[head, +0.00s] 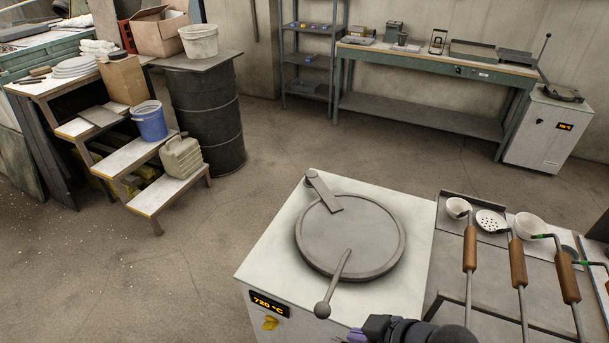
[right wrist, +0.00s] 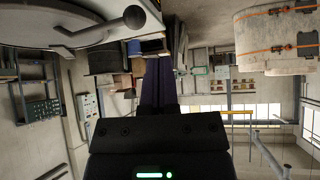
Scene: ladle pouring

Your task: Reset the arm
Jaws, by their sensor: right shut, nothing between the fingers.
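My right gripper (head: 357,335) is at the bottom edge of the head view, in front of the furnace's front right corner. Its dark purple fingers (right wrist: 160,85) are shut together and empty in the right wrist view. The white furnace (head: 262,262) has a round grey lid (head: 335,228) lying over its top. The lid handle (head: 338,280) ends in a dark ball, which points toward me. The lid and ball handle (right wrist: 133,17) also show at the upper left of the right wrist view. My gripper is apart from the handle. My left gripper is not in view.
Ladles with wooden handles (head: 517,262) lie on a rack right of the furnace, near my right gripper. Steps (head: 165,190) with a blue bucket (head: 149,121) and a drum (head: 207,115) stand far left. A workbench (head: 440,110) is at the back. Floor between is clear.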

